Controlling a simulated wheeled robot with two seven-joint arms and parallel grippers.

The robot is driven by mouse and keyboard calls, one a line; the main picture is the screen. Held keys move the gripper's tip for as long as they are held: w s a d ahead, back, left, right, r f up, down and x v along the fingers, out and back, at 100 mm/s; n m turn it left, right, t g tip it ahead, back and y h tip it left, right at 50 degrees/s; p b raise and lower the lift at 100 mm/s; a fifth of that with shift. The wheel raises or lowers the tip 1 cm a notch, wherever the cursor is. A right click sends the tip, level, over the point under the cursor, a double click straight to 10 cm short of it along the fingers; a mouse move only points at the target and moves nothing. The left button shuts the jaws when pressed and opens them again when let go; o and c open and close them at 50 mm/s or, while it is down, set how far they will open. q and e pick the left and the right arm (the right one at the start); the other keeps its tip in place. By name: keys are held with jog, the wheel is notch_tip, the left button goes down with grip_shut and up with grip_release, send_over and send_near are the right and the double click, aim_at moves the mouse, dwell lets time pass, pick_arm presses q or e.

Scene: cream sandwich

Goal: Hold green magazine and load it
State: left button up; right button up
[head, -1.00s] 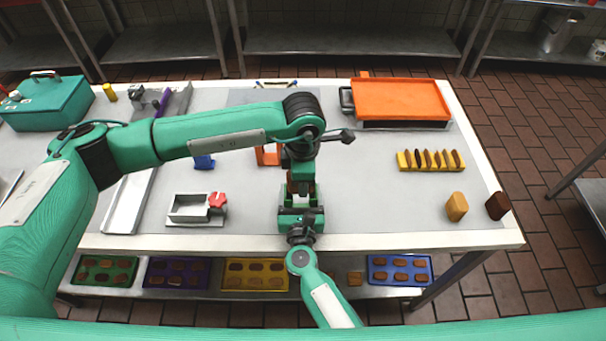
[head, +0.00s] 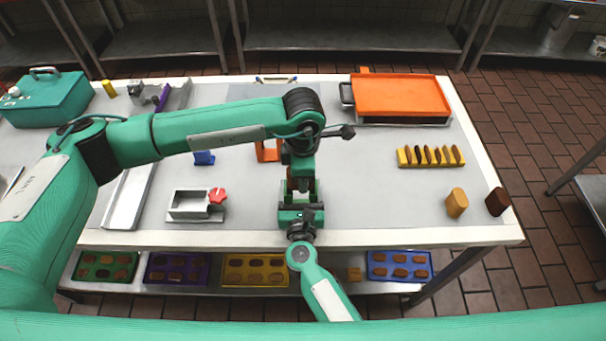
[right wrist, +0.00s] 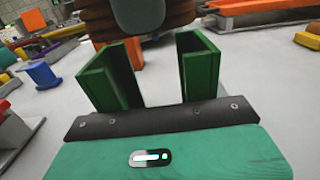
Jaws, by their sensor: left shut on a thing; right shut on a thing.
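The green magazine (head: 314,194) is an upright dark green channel near the front middle of the table. Its two walls (right wrist: 112,76) stand apart in the right wrist view, with an open slot between them. My right gripper (head: 299,215) is shut on the magazine from the front edge side. My left gripper (head: 301,182) comes down from above and is shut on a brown layered stack (right wrist: 184,12). The stack shows behind and above the slot in the right wrist view. The left fingertips hide much of it, and I cannot tell whether it touches the magazine.
An orange tray (head: 400,98) stands at the back right, above a yellow rack (head: 404,158) with several brown pieces. A metal tray with a red knob (head: 217,196) is left of the magazine. A tan block (head: 457,205) and brown block (head: 497,201) stand right.

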pick_arm(q)
jog(key=shift+f, duration=2.15)
jog(key=shift+r, duration=0.15)
jog(key=shift+r, duration=1.75)
jog(key=shift+f, duration=1.85)
jog(key=o, duration=1.1)
jog(key=shift+o, duration=0.2)
notch_tip(320, 180, up, 12)
